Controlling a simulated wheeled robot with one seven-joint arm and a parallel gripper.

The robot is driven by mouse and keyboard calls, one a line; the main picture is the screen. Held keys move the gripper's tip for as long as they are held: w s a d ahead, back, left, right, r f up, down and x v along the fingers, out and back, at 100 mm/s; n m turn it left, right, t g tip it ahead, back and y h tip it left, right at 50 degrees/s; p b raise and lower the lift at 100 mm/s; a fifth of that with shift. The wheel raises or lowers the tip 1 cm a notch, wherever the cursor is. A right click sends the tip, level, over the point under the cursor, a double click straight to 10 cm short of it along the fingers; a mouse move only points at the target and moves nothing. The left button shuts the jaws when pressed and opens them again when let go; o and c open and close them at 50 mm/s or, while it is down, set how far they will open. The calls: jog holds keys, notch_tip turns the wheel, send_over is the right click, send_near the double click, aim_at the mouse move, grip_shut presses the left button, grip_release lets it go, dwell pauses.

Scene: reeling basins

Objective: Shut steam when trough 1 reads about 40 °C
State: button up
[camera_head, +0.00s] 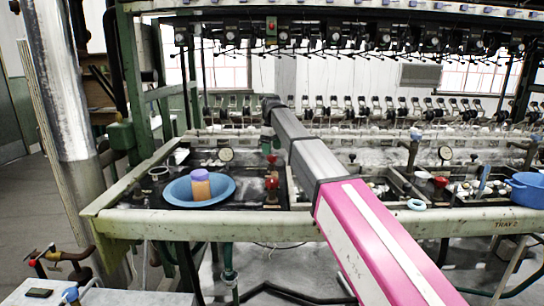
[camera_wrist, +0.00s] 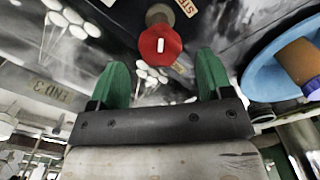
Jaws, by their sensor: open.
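A red octagonal steam valve knob (camera_wrist: 160,46) with a white mark shows in the wrist view beside a partly hidden label starting "STE" (camera_wrist: 187,7). My gripper (camera_wrist: 163,62) is open, its green fingers on either side of the view just below the knob; I cannot tell if they touch it. In the head view my gripper (camera_head: 267,140) points down above two red knobs, a far one (camera_head: 272,158) and a near one (camera_head: 271,184). A round dial gauge (camera_head: 226,154) stands left of them; its reading is too small to make out.
A blue bowl (camera_head: 174,192) holding an orange-brown jar with a purple top (camera_head: 200,175) sits left of the knobs. A second gauge (camera_head: 445,153), another red knob (camera_head: 440,182) and a blue tub (camera_head: 528,190) are at right. A green frame post (camera_head: 130,70) rises at left.

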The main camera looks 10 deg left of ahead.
aim_at(272, 158)
jog(key=shift+f, duration=1.75)
jog(key=c, duration=0.9)
jog(key=shift+c, duration=0.2)
jog(key=m, duration=0.4)
jog(key=shift+m, duration=2.1)
